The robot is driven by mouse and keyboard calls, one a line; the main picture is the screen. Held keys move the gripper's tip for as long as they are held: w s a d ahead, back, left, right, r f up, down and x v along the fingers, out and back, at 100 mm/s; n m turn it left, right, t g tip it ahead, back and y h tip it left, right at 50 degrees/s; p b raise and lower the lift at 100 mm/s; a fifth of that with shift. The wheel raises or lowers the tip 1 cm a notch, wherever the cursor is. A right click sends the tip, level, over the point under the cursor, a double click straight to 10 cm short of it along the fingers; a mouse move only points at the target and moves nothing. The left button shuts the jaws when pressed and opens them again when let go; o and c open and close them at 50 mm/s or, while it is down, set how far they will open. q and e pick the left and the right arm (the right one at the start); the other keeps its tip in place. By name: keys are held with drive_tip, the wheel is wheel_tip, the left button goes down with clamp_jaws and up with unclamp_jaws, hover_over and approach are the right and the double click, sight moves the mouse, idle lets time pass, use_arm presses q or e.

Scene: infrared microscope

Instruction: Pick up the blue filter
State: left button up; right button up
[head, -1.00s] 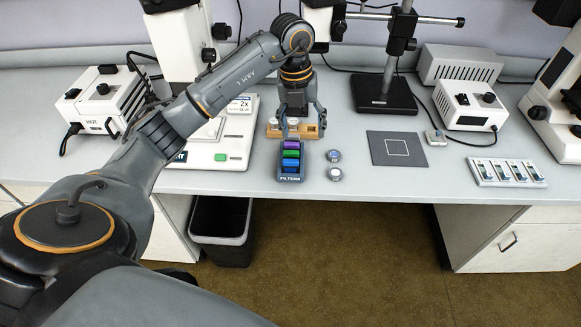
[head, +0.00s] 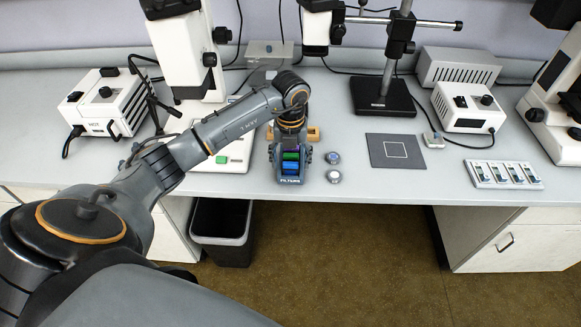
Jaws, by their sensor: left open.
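The filter holder (head: 290,181), a small grey rack marked FILTERS, stands near the front edge of the bench. In it I see a green filter (head: 290,156) and, in front of it, the blue filter (head: 290,166). A purple filter seen earlier at the back of the rack is hidden by my gripper. My left gripper (head: 290,156) is open and points down over the rack, with one finger on each side of it. I cannot tell how high the fingertips are or whether they touch anything. My right gripper is not in view.
A wooden block (head: 314,133) is partly hidden behind my gripper. Two small round metal parts (head: 333,167) lie right of the rack. A grey square mat (head: 397,151) and a slide tray (head: 504,174) lie further right. A bin (head: 222,229) stands below the bench.

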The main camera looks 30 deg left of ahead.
use_arm(q)
drive_tip(key=shift+f, duration=1.1)
drive_tip(key=c, duration=0.9)
drive_tip(key=shift+r, duration=0.15)
